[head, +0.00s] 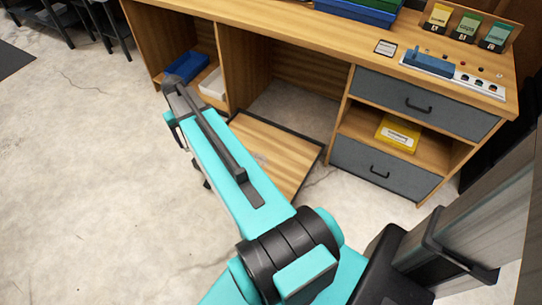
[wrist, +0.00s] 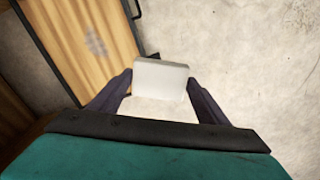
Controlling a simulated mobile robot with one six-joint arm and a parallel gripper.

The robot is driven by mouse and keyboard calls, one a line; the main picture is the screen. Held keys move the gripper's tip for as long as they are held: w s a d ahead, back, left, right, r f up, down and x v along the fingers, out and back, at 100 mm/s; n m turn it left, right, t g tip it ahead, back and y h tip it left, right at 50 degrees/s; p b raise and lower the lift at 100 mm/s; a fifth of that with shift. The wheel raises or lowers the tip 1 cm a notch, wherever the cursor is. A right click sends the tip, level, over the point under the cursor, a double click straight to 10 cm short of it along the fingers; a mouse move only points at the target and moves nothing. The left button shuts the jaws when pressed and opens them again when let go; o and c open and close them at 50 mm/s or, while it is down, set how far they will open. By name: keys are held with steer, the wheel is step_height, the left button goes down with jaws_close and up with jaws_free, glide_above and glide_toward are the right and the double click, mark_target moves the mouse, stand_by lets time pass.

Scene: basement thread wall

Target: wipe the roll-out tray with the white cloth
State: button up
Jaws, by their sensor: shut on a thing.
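The roll-out tray (head: 280,150) is a wooden board with dark edges, pulled out low from the desk's knee space. It also shows in the wrist view (wrist: 70,25), with a grey smudge (wrist: 95,43) on its surface. My gripper (wrist: 160,82) is shut on the white cloth (wrist: 160,78), which looks like a pale block between the fingers. In the wrist view the cloth appears just beside the tray's dark edge, over the concrete floor; I cannot tell its height. In the head view my arm hides the gripper and the cloth, and covers part of the tray.
The wooden desk (head: 300,40) stands behind the tray, with grey drawers (head: 425,105) and a yellow box (head: 398,133) on the right. A blue bin (head: 186,67) and a white bin (head: 213,84) sit in the left compartment. Concrete floor (head: 90,180) is clear at left.

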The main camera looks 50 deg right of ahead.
steer(key=s+d+f+m+b, duration=0.1)
steer(key=s+d+f+b, duration=0.3)
steer(key=d+f, duration=0.6)
steer(key=s+d+f+m+b, duration=0.2)
steer(key=s+d+f+b, duration=0.3)
steer(key=d+f, duration=0.6)
steer(key=s+d+f+m+b, duration=0.2)
steer(key=s+d+f+b, duration=0.3)
steer(key=d+f, duration=0.5)
steer(key=shift+s+d+f+b, duration=0.25)
steer(key=shift+d+f+b, duration=0.15)
steer(key=shift+f+b, duration=0.15)
steer(key=shift+f, duration=0.15)
